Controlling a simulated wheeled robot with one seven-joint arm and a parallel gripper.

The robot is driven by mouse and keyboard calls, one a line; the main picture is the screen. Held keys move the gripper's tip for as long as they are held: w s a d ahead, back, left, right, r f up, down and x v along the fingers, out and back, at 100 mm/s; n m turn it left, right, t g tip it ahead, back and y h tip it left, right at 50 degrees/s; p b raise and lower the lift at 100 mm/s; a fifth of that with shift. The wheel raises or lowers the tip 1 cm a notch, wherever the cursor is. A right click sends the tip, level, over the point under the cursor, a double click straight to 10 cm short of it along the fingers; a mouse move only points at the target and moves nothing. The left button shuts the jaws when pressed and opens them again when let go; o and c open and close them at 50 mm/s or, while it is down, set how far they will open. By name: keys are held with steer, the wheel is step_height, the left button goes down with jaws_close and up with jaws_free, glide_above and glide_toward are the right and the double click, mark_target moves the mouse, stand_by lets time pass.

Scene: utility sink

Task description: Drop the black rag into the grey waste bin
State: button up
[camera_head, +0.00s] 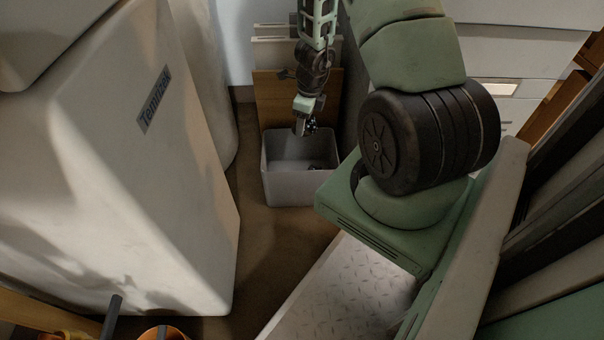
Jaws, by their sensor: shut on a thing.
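The grey waste bin (290,188) stands on the brown floor, with its open top facing up. My gripper (305,127) points down over the bin's opening, near its back rim. It is shut on a small dark bunch at its fingertips, which I take to be the black rag (312,125). The rag's full shape is too small to make out, and the gripper hides part of it. A small dark patch (316,167) shows inside the bin; I cannot tell what it is.
A large white tank (120,170) fills the left side. Brown and pale boards (270,95) lean behind the bin, and white drawers (510,60) stand at the back right. Orange items (160,333) lie at the bottom left. Bare floor (270,245) lies in front of the bin.

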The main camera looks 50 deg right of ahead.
steer(key=shift+f+b, duration=1.5)
steer(key=shift+f, duration=0.5)
steer(key=shift+r, duration=0.1)
steer(key=o, duration=1.1)
steer(key=shift+c, duration=0.2)
step_height(320, 180, up, 17)
steer(key=s+p, duration=0.2)
steer(key=p, duration=0.9)
steer(key=shift+d+r+p, duration=0.15)
steer(key=shift+d+p, duration=0.2)
steer(key=shift+p, duration=0.05)
